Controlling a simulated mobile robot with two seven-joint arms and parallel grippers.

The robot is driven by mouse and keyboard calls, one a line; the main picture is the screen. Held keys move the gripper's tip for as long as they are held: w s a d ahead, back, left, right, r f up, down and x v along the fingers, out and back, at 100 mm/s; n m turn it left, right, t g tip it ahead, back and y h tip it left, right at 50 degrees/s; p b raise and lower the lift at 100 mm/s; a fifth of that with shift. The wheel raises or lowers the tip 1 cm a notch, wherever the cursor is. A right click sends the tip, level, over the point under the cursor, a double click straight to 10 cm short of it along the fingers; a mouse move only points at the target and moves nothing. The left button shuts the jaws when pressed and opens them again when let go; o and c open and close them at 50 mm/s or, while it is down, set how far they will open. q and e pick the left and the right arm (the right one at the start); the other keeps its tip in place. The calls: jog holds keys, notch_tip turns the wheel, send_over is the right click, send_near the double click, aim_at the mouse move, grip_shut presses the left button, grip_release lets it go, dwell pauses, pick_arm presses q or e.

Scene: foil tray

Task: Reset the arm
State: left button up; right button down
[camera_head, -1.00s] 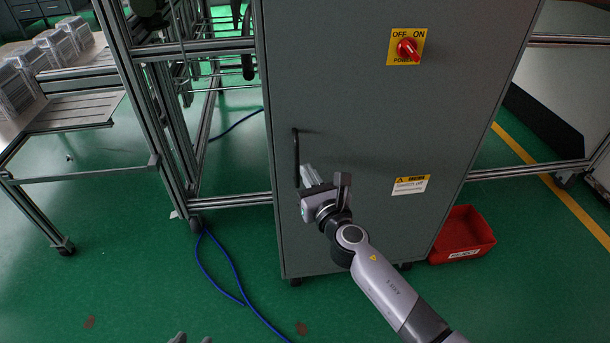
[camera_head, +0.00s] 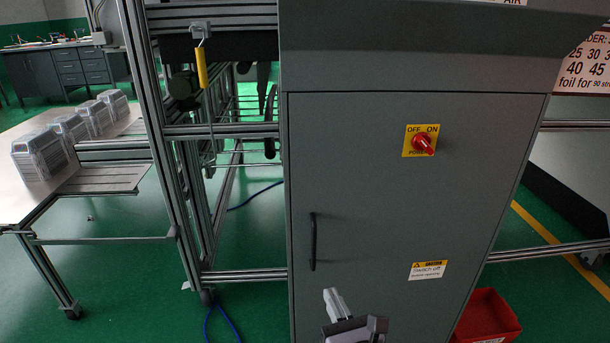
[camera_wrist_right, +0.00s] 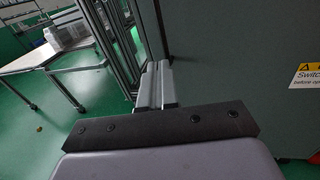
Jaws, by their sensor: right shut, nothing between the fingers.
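My right gripper (camera_head: 336,303) shows at the bottom middle of the head view, in front of the lower part of a grey cabinet (camera_head: 370,190). Its fingers are together and hold nothing. In the right wrist view the closed fingers (camera_wrist_right: 156,85) point toward the metal frame at the cabinet's left edge. The black door handle (camera_head: 313,241) is above and left of the fingers in the head view, apart from them. My left gripper is not in view.
The cabinet carries a red power switch (camera_head: 422,143) and a caution label (camera_head: 428,270). A red bin (camera_head: 487,318) stands on the floor at its right. A table (camera_head: 22,195) with several clear containers is at the left. Blue cable (camera_head: 222,318) lies on the green floor.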

jog(key=s+d+f+m+g+h, duration=0.15)
jog(key=s+d+f+m, duration=0.35)
jog(key=m, duration=0.7)
jog(key=s+d+f+m+g, duration=0.3)
jog(key=s+m, duration=0.5)
jog(key=m, duration=0.4)
jog(key=s+d+f+m+g+h, duration=0.1)
jog(key=s+d+f+m+g, duration=0.4)
jog(key=m, duration=0.6)
notch_tip(320, 180, up, 16)
jog(key=s+m+t+p, duration=0.1)
jog(key=s+t+p, duration=0.1)
jog(key=p, duration=1.5)
jog(key=shift+s+p, duration=0.2)
jog(key=shift+p, duration=0.2)
